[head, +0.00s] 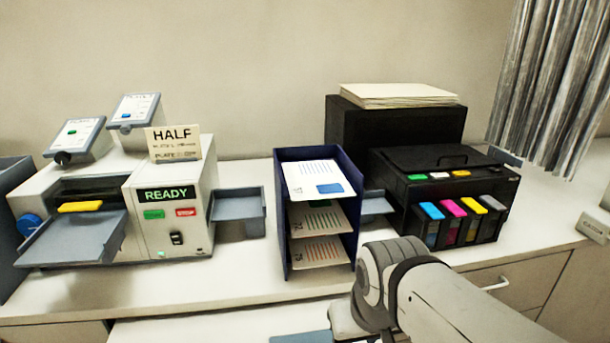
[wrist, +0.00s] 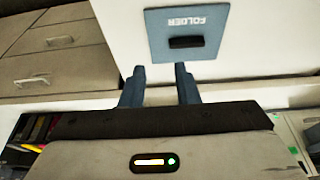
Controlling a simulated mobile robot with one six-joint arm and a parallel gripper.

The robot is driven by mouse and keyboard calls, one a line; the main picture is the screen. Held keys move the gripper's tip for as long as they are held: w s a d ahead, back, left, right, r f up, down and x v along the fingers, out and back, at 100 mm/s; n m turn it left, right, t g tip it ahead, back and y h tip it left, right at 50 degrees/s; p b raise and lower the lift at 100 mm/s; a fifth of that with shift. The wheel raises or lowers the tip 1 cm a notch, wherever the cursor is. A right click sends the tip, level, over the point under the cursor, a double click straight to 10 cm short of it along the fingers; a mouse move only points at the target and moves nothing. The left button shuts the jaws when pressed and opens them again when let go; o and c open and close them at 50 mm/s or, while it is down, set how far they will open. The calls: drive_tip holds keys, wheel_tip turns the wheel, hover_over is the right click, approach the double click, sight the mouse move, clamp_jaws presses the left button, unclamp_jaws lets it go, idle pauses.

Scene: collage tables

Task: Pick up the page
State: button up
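A dark blue upright rack (head: 282,225) stands mid-counter in the head view with pages on its shelves. The top page (head: 305,180) has blue lines and a blue block. A middle page (head: 303,218) and a lower page (head: 304,254) with reddish lines lie below it. My gripper (wrist: 159,70) shows two fingers apart in the wrist view, with nothing between them. Its fingertips point towards a blue-grey square marked FOLDER (wrist: 160,22) with a dark raised bar; I cannot tell the height between them. In the head view my fingers are hidden.
Left of the rack stands a machine (head: 150,215) with a READY display. Right of it is a black printer (head: 445,180) with coloured cartridges. A paper stack (head: 400,95) lies on a black box behind. A white surface (head: 190,332) lies in front of the counter.

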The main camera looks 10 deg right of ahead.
drive_tip(key=shift+s+a, duration=0.1)
drive_tip(key=shift+s, duration=0.05)
drive_tip(key=w+d+f+n+h+b, duration=0.2)
drive_tip(key=w+n+h+b, duration=0.1)
drive_tip(key=w+b, duration=0.2)
drive_tip(key=n+t+h+b, duration=0.5)
drive_tip(key=t+h+b, duration=0.3)
drive_tip(key=h, duration=0.3)
approach(318, 196)
drive_tip(key=x, duration=0.9)
drive_tip(key=shift+d, duration=0.2)
drive_tip(key=shift+w+d+f, duration=0.1)
drive_tip(key=shift+w+d, duration=0.1)
drive_tip(key=shift+d, duration=0.05)
